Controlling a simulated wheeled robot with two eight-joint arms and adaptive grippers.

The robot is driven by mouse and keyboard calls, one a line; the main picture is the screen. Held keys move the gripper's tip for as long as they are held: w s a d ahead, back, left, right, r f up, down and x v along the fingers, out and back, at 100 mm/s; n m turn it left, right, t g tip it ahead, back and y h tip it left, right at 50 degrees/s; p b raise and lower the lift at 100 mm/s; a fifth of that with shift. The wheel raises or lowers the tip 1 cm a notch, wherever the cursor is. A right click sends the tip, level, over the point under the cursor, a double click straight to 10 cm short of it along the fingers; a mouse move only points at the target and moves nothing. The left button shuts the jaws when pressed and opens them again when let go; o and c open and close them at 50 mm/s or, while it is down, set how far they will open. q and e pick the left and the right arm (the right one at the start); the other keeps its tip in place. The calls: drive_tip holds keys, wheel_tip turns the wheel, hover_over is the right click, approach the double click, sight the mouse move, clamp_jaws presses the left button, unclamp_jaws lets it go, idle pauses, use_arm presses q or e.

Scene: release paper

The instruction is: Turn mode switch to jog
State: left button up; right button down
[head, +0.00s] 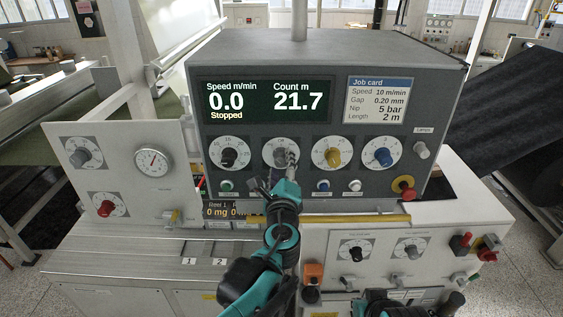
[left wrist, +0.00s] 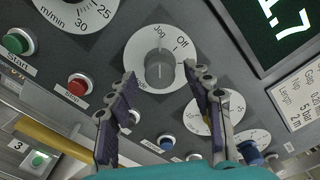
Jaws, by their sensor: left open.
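The mode switch is a grey knob (left wrist: 160,70) on a white round dial in the left wrist view. "Jog" and "Off" are printed at the dial's upper edge. I cannot tell for sure which mark the knob points at. In the head view its white dial (head: 270,147) is partly hidden by my left gripper (head: 287,163). In the left wrist view the left gripper (left wrist: 165,82) is open, with one finger to each side of the knob and nothing held. Part of my right arm shows at the head view's bottom edge; its fingers are not visible.
The display (head: 265,101) reads 0.0, 21.7 and "Stopped". A black knob (head: 229,156), a yellow knob (head: 333,156) and a blue knob (head: 381,156) flank the switch. Small buttons sit below. A red emergency stop (head: 404,187) is at the lower right. A yellow bar (head: 355,219) runs below.

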use_arm(q)
drive_tip(key=s, duration=1)
drive_tip(key=shift+w, duration=0.1)
drive_tip(key=s+a+f+n+g+y+b, duration=0.25)
drive_tip(key=a+f+n+b, duration=0.45)
drive_tip(key=f, duration=0.5)
drive_tip(key=s+a+f+n+g+y+b, duration=0.15)
drive_tip(key=a+f+n+g+b, duration=0.35)
drive_tip(key=a+f, duration=0.5)
drive_tip(key=s+f+n+g+h+b, duration=0.1)
drive_tip(key=s+f+n+b, duration=0.3)
drive_tip(key=f, duration=0.3)
drive_tip(key=s+f+n+g+h+b, duration=0.1)
drive_tip(key=s+f+n+b, duration=0.3)
drive_tip(key=f, duration=0.4)
drive_tip(key=s+a+f+n+g+h+b, duration=0.1)
drive_tip(key=s+f+n+b, duration=0.3)
drive_tip(key=f, duration=0.4)
drive_tip(key=shift+s+f+n+h+b, duration=0.15)
drive_tip(key=shift+f+n+h+b, duration=0.15)
drive_tip(key=shift+h+b, duration=0.35)
